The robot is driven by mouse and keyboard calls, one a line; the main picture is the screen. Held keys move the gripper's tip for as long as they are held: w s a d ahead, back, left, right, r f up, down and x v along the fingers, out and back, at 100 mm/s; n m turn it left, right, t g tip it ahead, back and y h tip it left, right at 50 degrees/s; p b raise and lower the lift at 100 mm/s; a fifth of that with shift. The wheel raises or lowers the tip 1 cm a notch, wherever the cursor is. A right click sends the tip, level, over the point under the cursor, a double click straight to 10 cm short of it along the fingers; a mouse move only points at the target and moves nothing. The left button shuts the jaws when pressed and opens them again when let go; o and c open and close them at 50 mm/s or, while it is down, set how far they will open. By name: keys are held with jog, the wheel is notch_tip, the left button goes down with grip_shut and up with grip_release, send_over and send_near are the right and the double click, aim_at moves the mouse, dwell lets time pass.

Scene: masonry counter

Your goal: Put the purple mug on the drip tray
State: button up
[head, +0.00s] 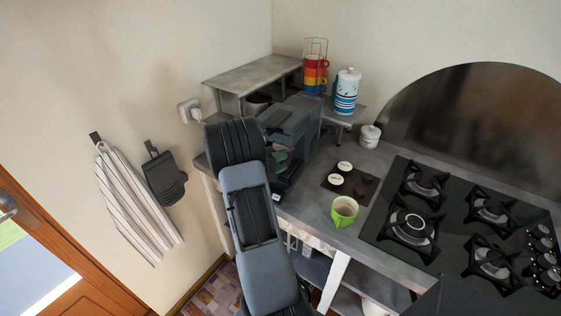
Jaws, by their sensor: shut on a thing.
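I cannot make out the purple mug in the head view. The coffee machine (302,118) is a dark grey box at the counter's left end, close to the wall. My arm rises in front of it and covers its left side and lower front. The drip tray at its base is mostly hidden, and I cannot tell what stands on it. My arm's end is close to the machine's left front. The jaws are hidden behind my own arm, so neither they nor anything between them shows. Small reddish and greenish patches by the machine's front are too unclear to name.
The gas hob (383,232) fills the right. A raised shelf (238,79), stacked mugs (315,75) and a striped canister (346,92) are behind.

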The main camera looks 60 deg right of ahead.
jog(key=o, duration=1)
jog(key=shift+o, duration=0.2)
